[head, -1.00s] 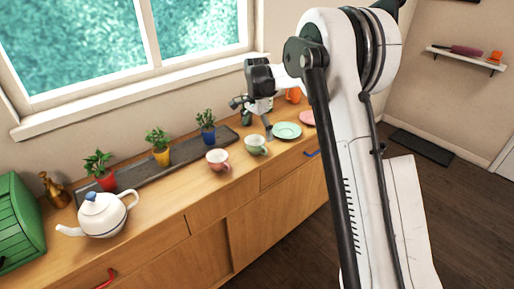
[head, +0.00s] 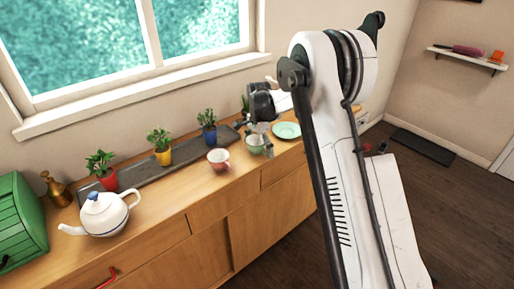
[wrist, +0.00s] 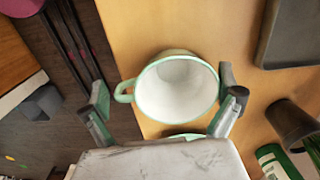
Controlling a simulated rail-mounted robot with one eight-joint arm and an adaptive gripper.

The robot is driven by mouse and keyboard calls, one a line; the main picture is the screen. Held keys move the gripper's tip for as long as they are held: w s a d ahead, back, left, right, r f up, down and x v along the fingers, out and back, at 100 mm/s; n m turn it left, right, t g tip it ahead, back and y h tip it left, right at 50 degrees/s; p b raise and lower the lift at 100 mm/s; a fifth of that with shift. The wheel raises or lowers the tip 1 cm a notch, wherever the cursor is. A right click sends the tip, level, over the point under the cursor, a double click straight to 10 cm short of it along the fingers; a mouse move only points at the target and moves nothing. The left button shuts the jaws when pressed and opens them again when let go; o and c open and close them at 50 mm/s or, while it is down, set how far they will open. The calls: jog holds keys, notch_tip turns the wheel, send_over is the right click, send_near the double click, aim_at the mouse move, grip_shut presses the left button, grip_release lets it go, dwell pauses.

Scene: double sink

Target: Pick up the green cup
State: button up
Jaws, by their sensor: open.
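The green cup (head: 254,146) stands on the wooden counter, right of a pink cup (head: 219,159), partly hidden by my gripper (head: 262,138). In the wrist view the green cup (wrist: 178,88) shows its white inside, green rim and a green handle pointing left. My gripper (wrist: 167,100) is open, with one finger left of the cup near the handle and one at its right side. The right finger is close to the cup wall; I cannot tell if it touches. Nothing is gripped.
A green saucer (head: 286,130) lies right of the cup. Potted plants (head: 207,125) stand on a dark tray (head: 180,160) behind. A white teapot (head: 104,213) and a green bread box (head: 17,222) are at the left. The counter front between teapot and pink cup is clear.

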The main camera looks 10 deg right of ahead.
jog(key=c, duration=1)
jog(key=shift+r, duration=0.2)
